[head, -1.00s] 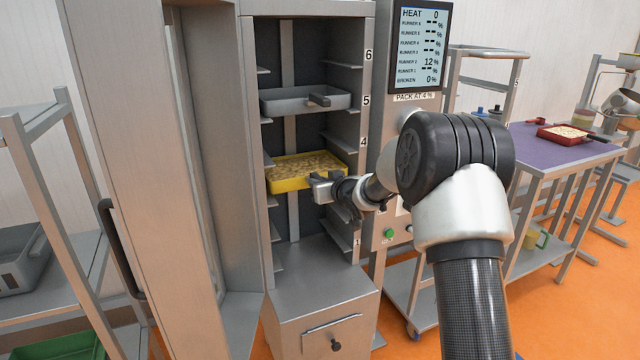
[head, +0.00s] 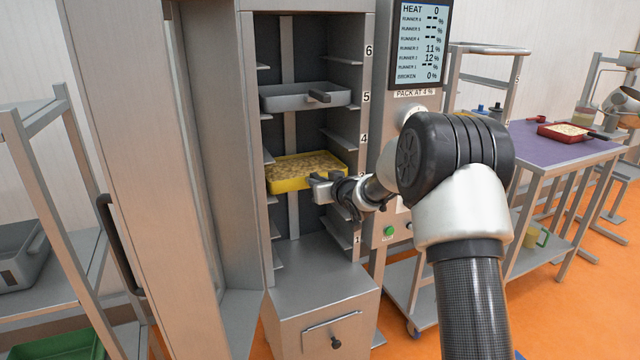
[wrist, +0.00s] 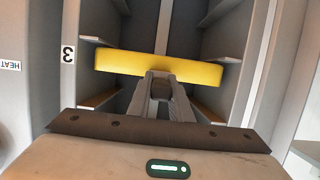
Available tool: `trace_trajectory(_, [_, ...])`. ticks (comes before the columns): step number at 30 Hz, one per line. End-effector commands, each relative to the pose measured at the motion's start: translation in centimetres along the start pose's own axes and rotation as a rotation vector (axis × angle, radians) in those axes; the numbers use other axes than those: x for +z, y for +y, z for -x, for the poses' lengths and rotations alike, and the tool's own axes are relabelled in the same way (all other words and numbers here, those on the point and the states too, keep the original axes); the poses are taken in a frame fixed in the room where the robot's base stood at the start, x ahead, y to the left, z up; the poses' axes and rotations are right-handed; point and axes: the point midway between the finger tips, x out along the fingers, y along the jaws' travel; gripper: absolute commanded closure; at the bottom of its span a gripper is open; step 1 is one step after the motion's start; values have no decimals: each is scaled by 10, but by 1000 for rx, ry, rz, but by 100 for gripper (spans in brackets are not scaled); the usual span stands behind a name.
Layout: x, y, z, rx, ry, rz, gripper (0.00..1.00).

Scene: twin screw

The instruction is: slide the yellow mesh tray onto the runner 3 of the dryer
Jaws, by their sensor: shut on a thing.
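The yellow mesh tray (head: 300,172), filled with pale pieces, sits inside the open dryer (head: 289,120), below the grey tray and level with the runners under number 4. In the wrist view its yellow front wall (wrist: 160,68) spans between the side runners, by the number 3 label (wrist: 68,54). My gripper (head: 322,186) is at the tray's front right and shut on it; in the wrist view the fingers (wrist: 160,85) meet the middle of the front wall. The exact grip is partly hidden. The dryer screen (head: 419,45) reads 11 % for runner 3 and 12 % for runner 2.
A grey tray (head: 302,98) with a dark handle sits on the runner at number 5. The dryer door (head: 145,150) stands open at left. A purple-topped table (head: 555,150) with a red tray (head: 565,132) is at right.

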Motion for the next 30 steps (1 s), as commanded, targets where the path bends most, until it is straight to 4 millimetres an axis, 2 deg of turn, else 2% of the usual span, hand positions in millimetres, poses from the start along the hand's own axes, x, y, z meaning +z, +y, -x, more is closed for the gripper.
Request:
trace_trajectory(23, [3,0,-2,-1,7,0,100])
trace_trajectory(24, [3,0,-2,-1,7,0,80])
trace_trajectory(27, [3,0,-2,-1,6,0,63])
trace_trajectory(28, [4,0,-2,0,5,0,60])
trace_trajectory(30, [4,0,-2,0,4,0,60])
